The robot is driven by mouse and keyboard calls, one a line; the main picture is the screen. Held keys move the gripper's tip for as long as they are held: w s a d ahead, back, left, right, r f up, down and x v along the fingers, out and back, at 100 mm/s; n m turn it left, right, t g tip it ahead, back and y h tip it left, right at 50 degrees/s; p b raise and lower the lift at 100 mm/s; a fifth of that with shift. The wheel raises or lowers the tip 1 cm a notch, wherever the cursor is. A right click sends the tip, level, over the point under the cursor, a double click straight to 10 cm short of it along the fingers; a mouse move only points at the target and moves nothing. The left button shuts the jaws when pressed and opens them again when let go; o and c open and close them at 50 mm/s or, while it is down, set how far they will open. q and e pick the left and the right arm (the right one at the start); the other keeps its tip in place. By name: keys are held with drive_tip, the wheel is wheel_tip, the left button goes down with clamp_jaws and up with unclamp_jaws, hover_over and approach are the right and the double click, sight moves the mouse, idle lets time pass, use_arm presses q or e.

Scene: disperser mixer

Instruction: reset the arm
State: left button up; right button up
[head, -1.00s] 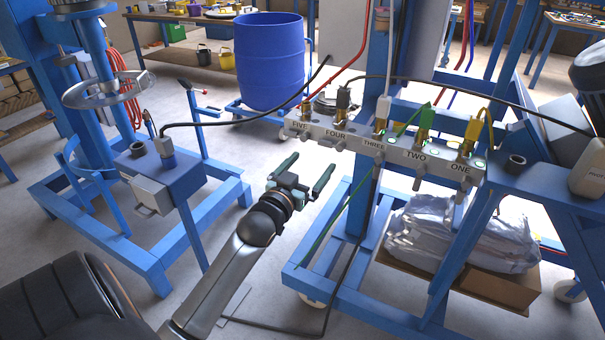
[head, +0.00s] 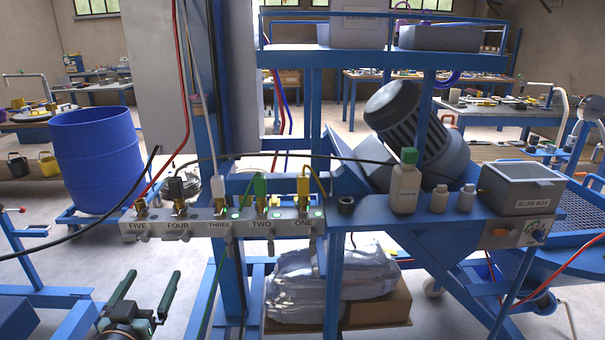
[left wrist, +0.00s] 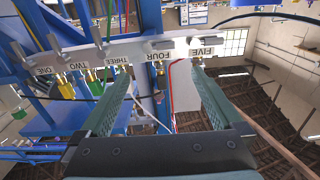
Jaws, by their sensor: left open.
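My left gripper (head: 145,294) is at the lower left of the head view, with its two green fingers spread apart and nothing between them. It stands in front of and below the grey manifold (head: 190,228), whose ports are labelled ONE to FIVE. In the left wrist view the open fingers (left wrist: 165,95) point toward the manifold (left wrist: 130,50), near the FOUR and FIVE labels, without visible contact. Green, yellow, white and dark connectors sit on the manifold. My right gripper is not in view.
A blue drum (head: 97,160) stands at the left. A blue shelf at the right holds a white bottle with a green cap (head: 405,185) and a grey blow box (head: 521,188). A black hose (head: 75,238) hangs across the left. Wrapped bags (head: 320,285) lie below the manifold.

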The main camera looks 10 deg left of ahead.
use_arm(q)
drive_tip(key=s+d+f+m+g+h+p, duration=0.2)
drive_tip(key=s+d+f+g+h, duration=0.1)
drive_tip(key=s+d+f, duration=0.6)
drive_tip(key=s+d+f+m+g+h+p, duration=0.2)
drive_tip(key=s+d+f+g, duration=0.3)
drive_tip(key=s+d+f, duration=0.5)
wheel_tip(320, 180, down, 5)
drive_tip(key=shift+s+d+r+h+p, duration=0.1)
drive_tip(key=shift+s+d+h+p, duration=0.1)
drive_tip(key=shift+d+h+p, duration=0.8)
drive_tip(key=shift+d+y, duration=0.2)
drive_tip(key=shift+y, duration=0.1)
